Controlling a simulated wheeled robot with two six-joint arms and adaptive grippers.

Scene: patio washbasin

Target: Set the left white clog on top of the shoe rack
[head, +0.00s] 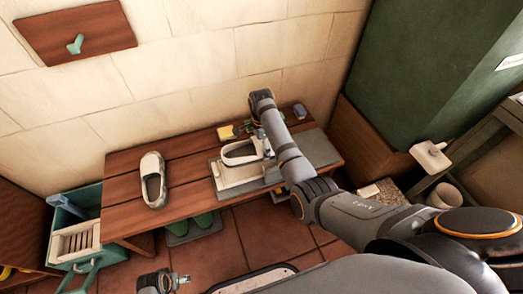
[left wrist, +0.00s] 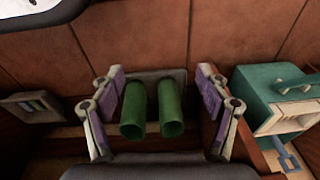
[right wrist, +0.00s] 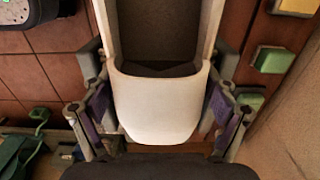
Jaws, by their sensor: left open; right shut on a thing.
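One white clog (head: 153,180) lies on the left part of the low wooden shoe rack (head: 128,218). A second white clog (head: 240,153) is in my right gripper (head: 254,133), over the right half of the rack, above a grey and pale patch. In the right wrist view the clog's rounded white end (right wrist: 155,105) is between the two fingers, its dark opening facing the camera. I cannot tell whether its sole touches what is below. My left gripper (head: 165,283) is open and empty in front of the rack, low in the head view.
Green boots (left wrist: 152,110) stand on a tray below the rack. A teal crate (head: 72,225) is at the rack's left end. A yellow sponge (head: 226,132) and a small grey-blue block (head: 300,111) lie along the back edge. A wall stands behind.

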